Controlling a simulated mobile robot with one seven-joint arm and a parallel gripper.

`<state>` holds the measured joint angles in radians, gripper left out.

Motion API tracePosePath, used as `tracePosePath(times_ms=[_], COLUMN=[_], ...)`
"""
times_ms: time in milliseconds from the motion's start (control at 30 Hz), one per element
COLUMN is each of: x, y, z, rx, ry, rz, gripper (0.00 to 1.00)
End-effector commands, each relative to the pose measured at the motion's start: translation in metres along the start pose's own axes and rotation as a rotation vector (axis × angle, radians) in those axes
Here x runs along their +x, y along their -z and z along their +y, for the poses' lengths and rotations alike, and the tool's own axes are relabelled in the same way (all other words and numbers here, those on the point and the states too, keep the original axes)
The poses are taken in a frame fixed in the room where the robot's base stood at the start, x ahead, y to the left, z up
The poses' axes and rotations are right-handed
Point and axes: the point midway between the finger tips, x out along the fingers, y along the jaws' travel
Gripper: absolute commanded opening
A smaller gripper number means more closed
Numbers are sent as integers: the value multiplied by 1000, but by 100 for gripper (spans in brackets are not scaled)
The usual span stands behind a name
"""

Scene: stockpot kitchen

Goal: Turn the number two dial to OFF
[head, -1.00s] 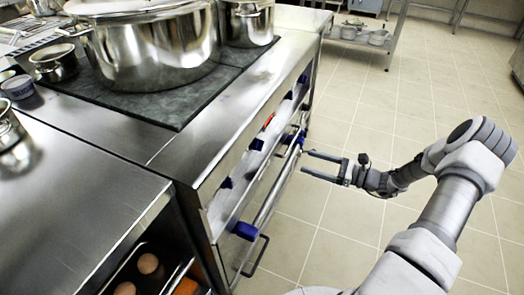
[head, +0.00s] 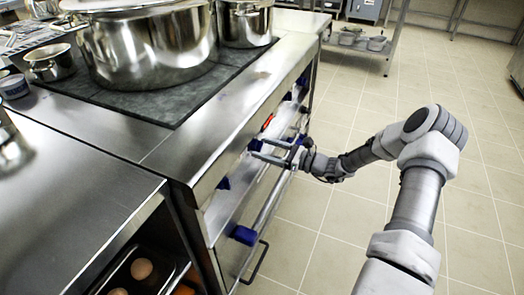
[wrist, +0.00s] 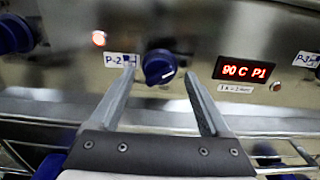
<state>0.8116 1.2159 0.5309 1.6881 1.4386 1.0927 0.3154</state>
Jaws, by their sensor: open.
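The number two dial (wrist: 159,68) is a round dark-blue knob beside a P-2 label (wrist: 121,60) on the steel control panel. My gripper (wrist: 159,73) is open, with one fingertip on each side of the dial in that view. I cannot tell whether the fingers touch it. In the head view my gripper (head: 260,148) is at the stove's front panel, and its fingers partly hide the dial there.
A red display (wrist: 245,70) reads 90 C P1, right of the dial. A red lamp (wrist: 99,38) glows at upper left. Another blue knob (wrist: 14,34) is at the far left. A rail (head: 268,207) runs below the panel. A large pot (head: 150,45) stands on the stove. Floor at right is clear.

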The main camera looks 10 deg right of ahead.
Motion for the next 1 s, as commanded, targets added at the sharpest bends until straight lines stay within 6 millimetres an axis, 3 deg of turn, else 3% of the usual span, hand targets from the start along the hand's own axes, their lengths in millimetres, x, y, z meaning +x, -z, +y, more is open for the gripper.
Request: tracePosePath(times_ms=[133, 433, 867, 1000], x=[10, 12, 12, 12], y=[0, 0, 0, 0], z=[0, 0, 0, 0], rx=[0, 0, 0, -2], ry=[-1, 0, 0, 1], rz=[0, 0, 0, 0], gripper=[80, 80, 3, 0])
